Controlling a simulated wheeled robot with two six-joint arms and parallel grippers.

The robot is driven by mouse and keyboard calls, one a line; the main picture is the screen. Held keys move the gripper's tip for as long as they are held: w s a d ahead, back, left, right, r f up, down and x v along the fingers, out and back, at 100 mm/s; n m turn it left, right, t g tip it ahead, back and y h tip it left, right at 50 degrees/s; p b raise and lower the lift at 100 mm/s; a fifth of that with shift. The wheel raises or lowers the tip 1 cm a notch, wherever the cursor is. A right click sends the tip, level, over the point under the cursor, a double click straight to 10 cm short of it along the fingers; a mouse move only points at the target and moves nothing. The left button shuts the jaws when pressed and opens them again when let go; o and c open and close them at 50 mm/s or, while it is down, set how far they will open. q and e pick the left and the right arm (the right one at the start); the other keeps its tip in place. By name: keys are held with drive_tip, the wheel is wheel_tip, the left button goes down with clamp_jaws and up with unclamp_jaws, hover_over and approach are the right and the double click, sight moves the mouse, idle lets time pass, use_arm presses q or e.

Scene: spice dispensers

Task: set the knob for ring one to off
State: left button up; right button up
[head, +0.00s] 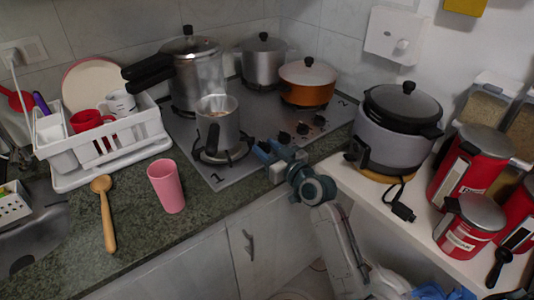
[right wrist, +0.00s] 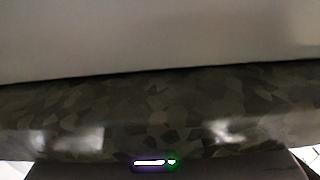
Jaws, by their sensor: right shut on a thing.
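The hob (head: 205,168) is a steel plate on the counter, with a "1" printed at its front left corner and a "2" at its right end. Three dark knobs stand in a row on it, the nearest visible one (head: 284,138) just right of my right gripper (head: 263,152). My right gripper reaches over the hob's front edge at the near end of that row. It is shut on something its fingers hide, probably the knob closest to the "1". How that knob is turned cannot be told. My left gripper is not in view.
A small pot (head: 217,128) stands on the burner beside the "1", close left of my gripper. A pressure cooker (head: 197,75), a steel pot (head: 262,62) and an orange pot (head: 307,85) stand behind. A pink cup (head: 167,186) is on the counter (head: 135,215).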

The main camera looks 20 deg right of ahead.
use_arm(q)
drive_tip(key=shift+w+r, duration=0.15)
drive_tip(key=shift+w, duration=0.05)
use_arm(e)
drive_tip(key=o, duration=1)
drive_tip(key=shift+c, duration=0.2)
drive_tip(key=shift+s+d+f, duration=0.1)
drive_tip(key=shift+s+d, duration=0.1)
drive_tip(key=shift+s, duration=0.3)
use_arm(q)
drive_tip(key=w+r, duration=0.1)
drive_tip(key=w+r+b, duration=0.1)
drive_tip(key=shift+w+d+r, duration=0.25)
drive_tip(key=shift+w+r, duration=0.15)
use_arm(e)
drive_tip(key=v, duration=0.9)
drive_tip(key=shift+s+d, duration=0.2)
drive_tip(key=shift+s, duration=0.15)
